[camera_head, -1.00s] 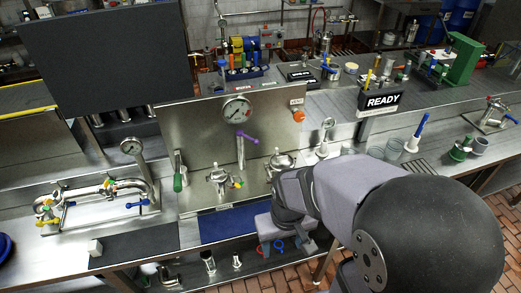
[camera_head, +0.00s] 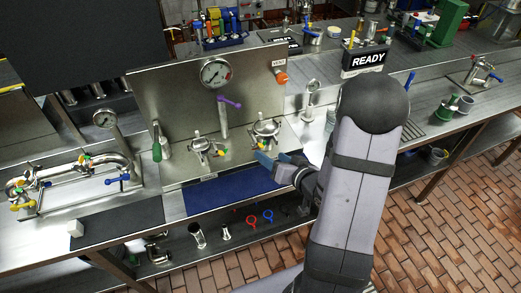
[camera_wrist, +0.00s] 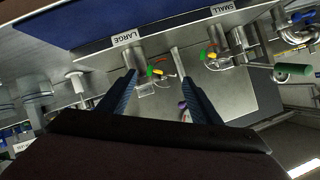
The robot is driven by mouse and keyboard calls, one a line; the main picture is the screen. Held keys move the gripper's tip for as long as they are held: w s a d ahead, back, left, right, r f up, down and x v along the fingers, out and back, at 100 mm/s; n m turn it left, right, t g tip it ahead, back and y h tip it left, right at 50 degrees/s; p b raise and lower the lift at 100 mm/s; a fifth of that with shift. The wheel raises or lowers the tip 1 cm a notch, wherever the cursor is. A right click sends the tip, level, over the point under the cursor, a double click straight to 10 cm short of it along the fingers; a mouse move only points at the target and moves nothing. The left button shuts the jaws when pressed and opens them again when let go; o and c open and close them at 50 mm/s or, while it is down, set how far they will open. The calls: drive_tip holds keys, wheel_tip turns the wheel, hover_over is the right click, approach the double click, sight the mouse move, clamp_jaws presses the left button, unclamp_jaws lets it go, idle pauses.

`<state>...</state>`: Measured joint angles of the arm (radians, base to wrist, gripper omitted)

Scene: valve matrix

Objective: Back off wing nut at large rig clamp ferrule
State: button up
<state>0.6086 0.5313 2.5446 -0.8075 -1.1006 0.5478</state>
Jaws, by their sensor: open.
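The large rig clamp ferrule (camera_head: 265,130) is the right-hand of two steel fittings on the panel's bench in the head view. In the wrist view it (camera_wrist: 146,86) stands by the LARGE label, with small green and orange-yellow parts on it. I cannot tell clearly which part is the wing nut. My gripper (camera_head: 267,158) is just in front of and below this fitting. In the wrist view my gripper (camera_wrist: 158,78) has its two blue fingers wide apart, with the fitting showing between and beyond them. No contact is visible.
The small rig (camera_head: 207,146) with a yellow handle stands left of it. A purple lever (camera_head: 229,102) and a pressure gauge (camera_head: 215,73) are behind, a green handle (camera_head: 157,146) further left. A blue mat (camera_head: 235,188) lies in front. A shelf below holds loose parts.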

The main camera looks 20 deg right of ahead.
sight(258, 146)
drive_tip(key=shift+a+r+t+y, duration=0.15)
drive_tip(key=shift+r+t+y, duration=0.25)
drive_tip(key=shift+w, duration=0.15)
drive_tip(key=shift+p+x, duration=0.9)
drive_tip(key=shift+x, duration=2.65)
drive_tip(key=c, duration=1.1)
